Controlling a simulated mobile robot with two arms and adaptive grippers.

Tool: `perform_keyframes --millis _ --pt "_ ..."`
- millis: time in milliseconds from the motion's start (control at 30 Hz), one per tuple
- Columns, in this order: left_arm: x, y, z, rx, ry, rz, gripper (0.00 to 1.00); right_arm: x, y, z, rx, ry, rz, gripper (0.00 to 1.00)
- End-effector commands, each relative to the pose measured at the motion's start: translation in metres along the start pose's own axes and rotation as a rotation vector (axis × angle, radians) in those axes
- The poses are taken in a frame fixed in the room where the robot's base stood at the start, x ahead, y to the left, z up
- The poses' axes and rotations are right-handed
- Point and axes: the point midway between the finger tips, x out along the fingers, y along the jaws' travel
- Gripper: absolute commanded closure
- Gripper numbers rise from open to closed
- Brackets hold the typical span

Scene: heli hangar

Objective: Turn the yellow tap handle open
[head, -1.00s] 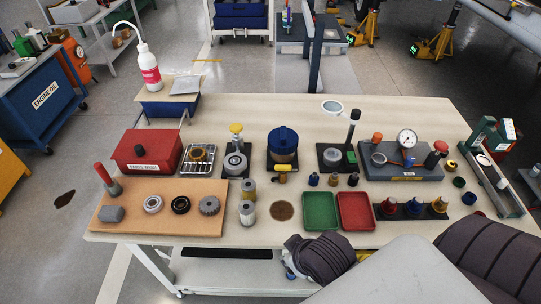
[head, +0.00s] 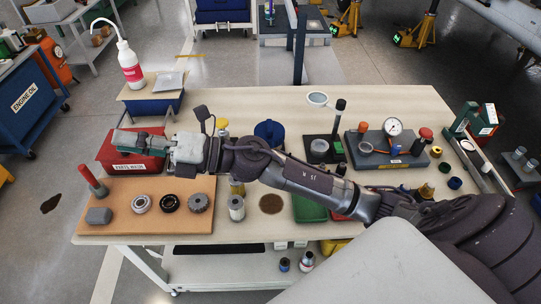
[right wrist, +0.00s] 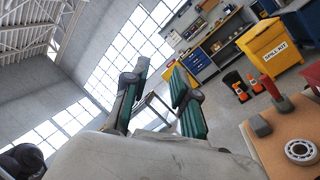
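The blue-lidded container (head: 270,131) stands mid-table, its lower front hidden behind my right arm. The small yellow part low on its front, seen earlier, is covered now. A yellow knob (head: 222,126) of a neighbouring device shows just above my right arm; its body is hidden. I cannot tell for sure which yellow part is the tap handle. My right gripper (head: 128,140) is left of both, above the red parts-wash box, touching neither yellow part. In the right wrist view its two green-padded fingers (right wrist: 158,85) are apart with nothing between them. My left gripper is out of view.
The red parts-wash box (head: 120,162) is below my right gripper. A wooden board (head: 120,222) with bearings and an upright red-handled tool (head: 92,180) lies in front. A gauge block (head: 390,150) stands right.

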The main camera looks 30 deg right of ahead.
Motion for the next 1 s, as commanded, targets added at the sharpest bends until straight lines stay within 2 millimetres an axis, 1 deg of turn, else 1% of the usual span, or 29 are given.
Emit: perform_keyframes --millis 33,67,100,133,167,200,233,267,300,367,400,500,600,700,767,867,1000 --pt "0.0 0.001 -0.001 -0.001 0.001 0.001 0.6 0.003 -0.006 -0.011 -0.141 0.158 -0.024 0.73" --pt "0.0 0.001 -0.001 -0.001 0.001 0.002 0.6 0.001 -0.013 -0.019 -0.22 0.256 -0.045 0.73" --pt "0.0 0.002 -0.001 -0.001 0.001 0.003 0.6 -0.006 -0.025 -0.027 -0.321 0.389 -0.08 0.73" --pt "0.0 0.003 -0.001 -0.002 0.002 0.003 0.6 -0.013 -0.037 -0.031 -0.392 0.488 -0.114 0.73" --pt "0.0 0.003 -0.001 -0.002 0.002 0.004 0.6 -0.023 -0.049 -0.032 -0.46 0.586 -0.153 0.73" --pt "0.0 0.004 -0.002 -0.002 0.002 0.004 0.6 -0.04 -0.066 -0.029 -0.543 0.716 -0.214 0.73" --pt "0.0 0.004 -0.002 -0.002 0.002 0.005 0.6 -0.054 -0.078 -0.024 -0.599 0.811 -0.266 0.73" --pt "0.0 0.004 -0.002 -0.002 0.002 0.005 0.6 -0.071 -0.09 -0.016 -0.649 0.905 -0.325 0.73" --pt "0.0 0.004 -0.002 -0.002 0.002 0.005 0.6 -0.095 -0.104 -0.001 -0.703 1.025 -0.409 0.73" --pt "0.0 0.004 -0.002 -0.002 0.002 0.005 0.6 -0.134 -0.118 0.026 -0.758 1.188 -0.541 0.73" --pt "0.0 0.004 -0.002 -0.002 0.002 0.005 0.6 -0.159 -0.123 0.046 -0.778 1.282 -0.632 0.73" --pt "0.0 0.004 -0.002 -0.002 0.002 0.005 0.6 -0.215 -0.122 0.091 -0.782 1.464 -0.833 0.73" --pt "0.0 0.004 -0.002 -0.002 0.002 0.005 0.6 -0.252 -0.112 0.122 -0.752 1.572 -0.974 0.73" --pt "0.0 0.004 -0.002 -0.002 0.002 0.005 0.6 -0.271 -0.104 0.136 -0.727 1.623 -1.044 0.73" --pt "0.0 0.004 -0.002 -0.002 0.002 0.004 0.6 -0.276 -0.105 0.138 -0.719 1.635 -1.06 0.73" --pt "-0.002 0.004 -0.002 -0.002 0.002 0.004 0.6 -0.28 -0.112 0.134 -0.714 1.64 -1.062 0.73" --pt "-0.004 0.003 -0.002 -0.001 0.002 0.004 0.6 -0.287 -0.132 0.123 -0.713 1.639 -1.059 0.73"
